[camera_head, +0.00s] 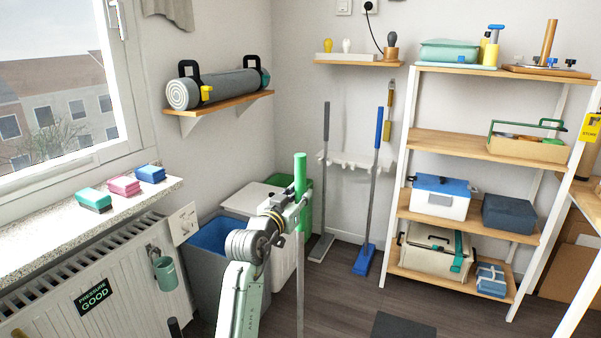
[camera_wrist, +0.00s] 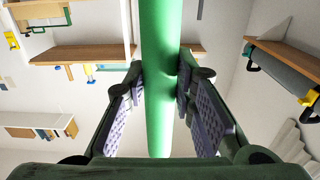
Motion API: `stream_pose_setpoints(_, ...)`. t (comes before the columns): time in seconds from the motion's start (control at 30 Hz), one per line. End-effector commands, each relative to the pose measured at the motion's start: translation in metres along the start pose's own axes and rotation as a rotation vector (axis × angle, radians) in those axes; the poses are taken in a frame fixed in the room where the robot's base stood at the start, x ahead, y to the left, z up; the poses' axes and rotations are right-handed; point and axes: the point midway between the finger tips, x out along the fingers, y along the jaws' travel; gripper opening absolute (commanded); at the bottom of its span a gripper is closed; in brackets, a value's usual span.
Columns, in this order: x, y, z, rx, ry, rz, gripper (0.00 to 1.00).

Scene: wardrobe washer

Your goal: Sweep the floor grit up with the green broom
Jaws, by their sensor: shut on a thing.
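The green broom's grip (camera_head: 300,174) stands nearly upright in the head view, with its pale pole (camera_head: 300,285) running down out of the picture. My gripper (camera_head: 292,207) is shut on the handle just below its top. In the wrist view the green handle (camera_wrist: 158,125) runs between the two ridged pads of my gripper (camera_wrist: 160,84). The broom's head is out of view. I cannot make out any floor grit.
A blue broom (camera_head: 377,175) and a grey broom (camera_head: 325,185) stand by the back wall rack. Bins (camera_head: 213,270) are behind my arm, a radiator (camera_head: 95,280) is left, and a loaded shelf (camera_head: 470,147) is right. A dark mat (camera_head: 403,328) lies on the otherwise open floor.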

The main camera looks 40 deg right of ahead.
Motion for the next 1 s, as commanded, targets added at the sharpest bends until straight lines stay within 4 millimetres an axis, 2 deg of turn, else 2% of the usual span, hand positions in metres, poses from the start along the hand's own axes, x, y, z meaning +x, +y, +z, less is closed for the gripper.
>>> stream_pose_setpoints(0.03,0.001,0.000,-0.019,0.004,0.007,-0.001,0.00)
stream_pose_setpoints(0.2,0.004,0.000,-0.042,0.003,0.005,-0.005,0.00)
stream_pose_setpoints(0.33,0.005,0.000,-0.048,0.002,0.005,-0.007,0.00)
stream_pose_setpoints(0.57,0.005,0.000,-0.046,0.002,0.005,-0.007,0.00)
stream_pose_setpoints(0.6,0.005,0.000,-0.046,0.002,0.005,-0.007,0.22)
stream_pose_setpoints(0.9,0.004,0.000,-0.047,0.003,0.005,-0.007,0.02)
stream_pose_setpoints(1.0,0.004,0.000,-0.047,0.003,0.005,-0.007,0.00)
